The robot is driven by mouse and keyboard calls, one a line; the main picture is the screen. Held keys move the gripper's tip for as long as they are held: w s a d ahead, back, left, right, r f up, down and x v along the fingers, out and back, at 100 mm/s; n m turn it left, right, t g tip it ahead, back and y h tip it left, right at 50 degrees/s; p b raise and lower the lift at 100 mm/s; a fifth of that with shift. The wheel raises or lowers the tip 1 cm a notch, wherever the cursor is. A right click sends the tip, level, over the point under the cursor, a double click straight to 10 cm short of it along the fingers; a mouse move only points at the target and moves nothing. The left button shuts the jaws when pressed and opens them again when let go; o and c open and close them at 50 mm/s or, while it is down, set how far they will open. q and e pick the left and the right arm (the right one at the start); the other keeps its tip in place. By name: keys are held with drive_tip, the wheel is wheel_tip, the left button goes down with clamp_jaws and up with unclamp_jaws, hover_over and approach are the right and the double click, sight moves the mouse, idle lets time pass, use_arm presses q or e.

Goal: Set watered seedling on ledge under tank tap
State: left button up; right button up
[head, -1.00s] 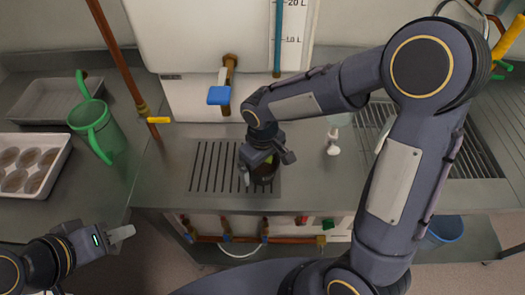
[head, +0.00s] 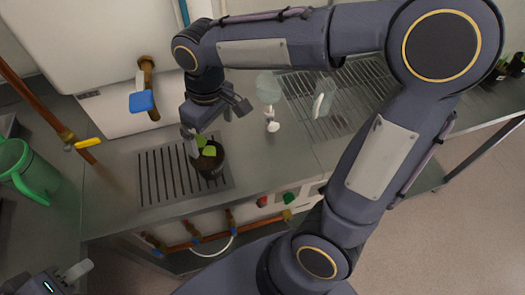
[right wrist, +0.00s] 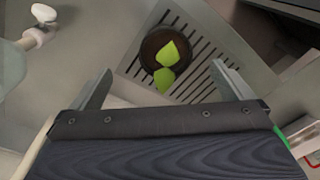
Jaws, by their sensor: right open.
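The seedling (head: 209,158) is a dark round pot with a few green leaves. It stands upright at the right end of the slotted ledge (head: 160,172), below and to the right of the tank's blue-handled tap (head: 142,101). In the right wrist view the seedling (right wrist: 160,50) lies beyond the fingertips, with slots beside it. My right gripper (head: 212,122) is open, empty and raised above the pot; its spread fingers also show in the right wrist view (right wrist: 162,85). My left gripper (head: 75,270) is at the lower left, away from the pot; its jaw state is unclear.
The white tank (head: 90,50) stands behind the ledge. A green watering can (head: 28,172) is at the left. A small white spray-bottle-like item (head: 271,120) and a wire rack (head: 335,95) lie to the right. Pipes with valves (head: 195,238) run below the counter edge.

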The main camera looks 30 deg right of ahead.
drive_tip(key=s+d+m+t+y, duration=0.1)
drive_tip(key=s+d+m+t, duration=0.1)
drive_tip(key=s, duration=0.5)
drive_tip(key=s+d+m+t+y, duration=0.2)
drive_tip(key=s+d+m+t, duration=0.1)
drive_tip(key=s, duration=0.4)
drive_tip(key=shift+s+d+f+m, duration=0.15)
drive_tip(key=shift+s+d+m, duration=0.05)
drive_tip(key=shift+d+m, duration=0.75)
